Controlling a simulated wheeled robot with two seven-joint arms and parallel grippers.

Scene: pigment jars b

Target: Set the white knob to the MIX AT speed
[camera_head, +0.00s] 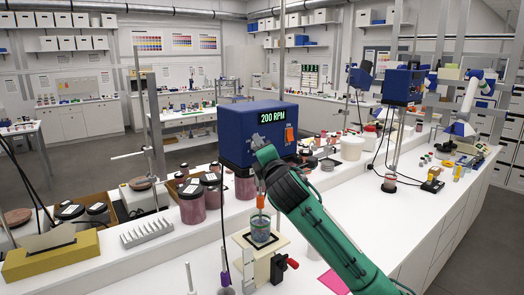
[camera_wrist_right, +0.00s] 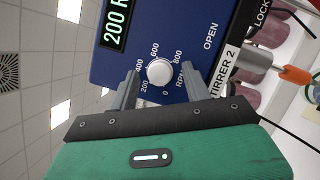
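The blue stirrer head (camera_head: 258,118) shows "200 RPM" in green on its display; it also fills much of the right wrist view (camera_wrist_right: 215,25). The white knob (camera_wrist_right: 159,72) is on its panel, ringed by a scale from 0 to 800. I cannot make out the knob's pointer. My right gripper (camera_wrist_right: 162,80) is open, one finger on each side of the knob, with visible gaps to it. In the head view my right gripper (camera_head: 260,164) is at the stirrer's front and hides the knob. No MIX AT text is legible. My left gripper is not in view.
A glass beaker (camera_head: 260,228) stands below the stirrer near an orange-topped shaft (camera_head: 261,201). Dark-lidded pigment jars (camera_head: 191,203) stand to the left. A grey rack (camera_head: 146,232) and a pink sheet (camera_head: 333,282) lie on the white bench. The bench is clearer at right.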

